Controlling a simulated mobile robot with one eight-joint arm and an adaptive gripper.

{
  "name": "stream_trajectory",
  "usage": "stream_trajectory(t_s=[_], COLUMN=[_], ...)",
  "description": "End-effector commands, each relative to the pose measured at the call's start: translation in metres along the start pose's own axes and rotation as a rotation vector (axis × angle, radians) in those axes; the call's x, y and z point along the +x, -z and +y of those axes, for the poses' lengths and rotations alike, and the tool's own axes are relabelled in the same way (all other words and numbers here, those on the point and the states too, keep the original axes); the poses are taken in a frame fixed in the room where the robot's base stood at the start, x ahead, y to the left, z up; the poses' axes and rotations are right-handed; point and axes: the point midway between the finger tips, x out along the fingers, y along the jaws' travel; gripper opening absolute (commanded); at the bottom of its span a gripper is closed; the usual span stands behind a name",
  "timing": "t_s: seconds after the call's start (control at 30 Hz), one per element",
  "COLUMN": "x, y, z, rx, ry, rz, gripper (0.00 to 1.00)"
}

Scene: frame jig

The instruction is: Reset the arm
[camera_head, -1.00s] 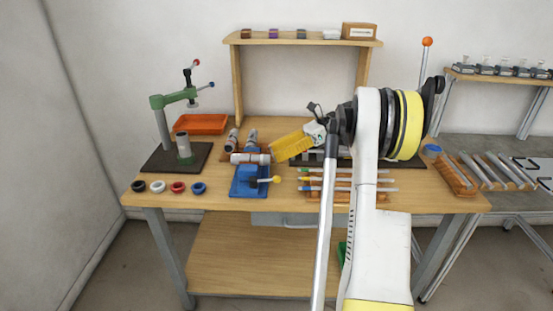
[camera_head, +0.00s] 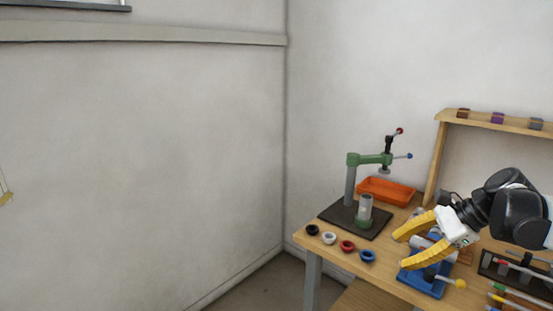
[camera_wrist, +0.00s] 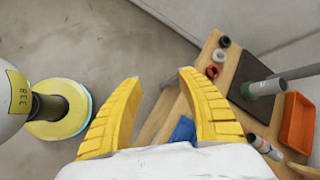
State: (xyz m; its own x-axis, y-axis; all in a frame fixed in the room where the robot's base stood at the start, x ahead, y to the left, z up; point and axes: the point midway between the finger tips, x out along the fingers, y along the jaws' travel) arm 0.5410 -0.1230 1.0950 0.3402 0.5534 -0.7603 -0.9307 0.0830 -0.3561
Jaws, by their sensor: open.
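My gripper (camera_head: 412,246) has two yellow ribbed fingers on a white body. The fingers are spread apart with nothing between them. In the head view it hangs at the right, in front of or above the blue fixture (camera_head: 424,277); its height over the bench is hard to tell. In the wrist view the open fingers (camera_wrist: 157,100) frame bare floor and the front edge of the bench (camera_wrist: 182,118). Part of the blue fixture (camera_wrist: 183,130) shows behind the right finger. My arm runs off the right edge of the head view.
A green press (camera_head: 370,160) stands on a dark plate with an orange tray (camera_head: 386,191) behind it. Several coloured rings (camera_head: 347,246) line the bench's front left edge. Coloured rods lie at the lower right. A shelf (camera_head: 500,125) stands behind. Floor left of the bench is clear.

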Motion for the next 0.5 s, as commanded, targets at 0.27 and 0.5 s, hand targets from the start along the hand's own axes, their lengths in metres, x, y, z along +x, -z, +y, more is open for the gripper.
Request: stream_trajectory(t_s=[0.27,0.5], x=[0.029,0.04], y=[-0.081,-0.099], z=[0.093,0.166], rx=[-0.699,-1.322], ry=[-0.106,-0.216], rz=[0.304,0.521], gripper=[0.46,0.46])
